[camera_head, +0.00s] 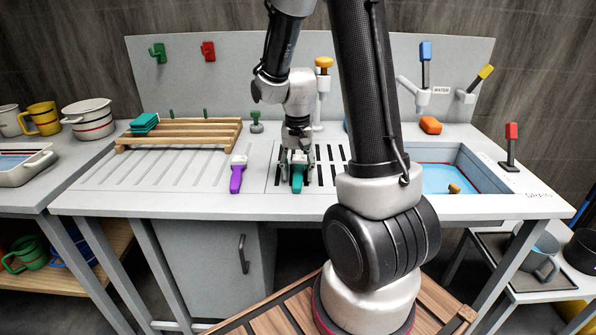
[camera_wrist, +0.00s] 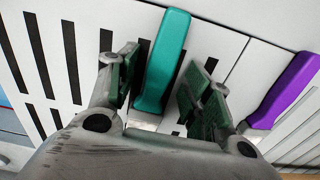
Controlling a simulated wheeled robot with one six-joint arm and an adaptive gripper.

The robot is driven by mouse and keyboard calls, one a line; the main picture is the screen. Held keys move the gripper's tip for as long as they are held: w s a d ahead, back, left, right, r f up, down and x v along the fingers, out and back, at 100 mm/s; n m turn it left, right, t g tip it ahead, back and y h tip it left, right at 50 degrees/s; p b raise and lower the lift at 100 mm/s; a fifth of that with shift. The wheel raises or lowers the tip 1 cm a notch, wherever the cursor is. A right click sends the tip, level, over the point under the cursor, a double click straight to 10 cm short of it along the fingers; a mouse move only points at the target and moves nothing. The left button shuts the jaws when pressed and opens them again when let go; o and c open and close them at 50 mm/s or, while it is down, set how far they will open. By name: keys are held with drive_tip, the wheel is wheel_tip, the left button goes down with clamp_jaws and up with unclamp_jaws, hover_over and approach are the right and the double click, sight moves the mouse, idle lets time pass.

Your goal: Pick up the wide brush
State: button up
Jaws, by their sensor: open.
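A teal-handled brush (camera_head: 297,180) lies on the slotted drain panel of the counter. Its handle (camera_wrist: 163,62) shows between my fingers in the wrist view, while its head is mostly hidden by my gripper. My gripper (camera_head: 297,160) is low over this brush, its fingers apart on either side of the handle; the fingers (camera_wrist: 160,82) do not close on it. A purple-handled brush (camera_head: 236,180) with a pale head lies to the left, and its handle shows at right in the wrist view (camera_wrist: 290,90). I cannot tell which brush is the wide one.
A wooden rack (camera_head: 180,132) with a teal block (camera_head: 145,122) stands at the back left. A blue basin (camera_head: 450,180) is at the right, with an orange sponge (camera_head: 431,125) behind it. A dark green knobbed item (camera_head: 256,123) stands behind the brushes.

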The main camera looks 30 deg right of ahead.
drive_tip(key=shift+f, duration=0.45)
drive_tip(key=c, duration=1.1)
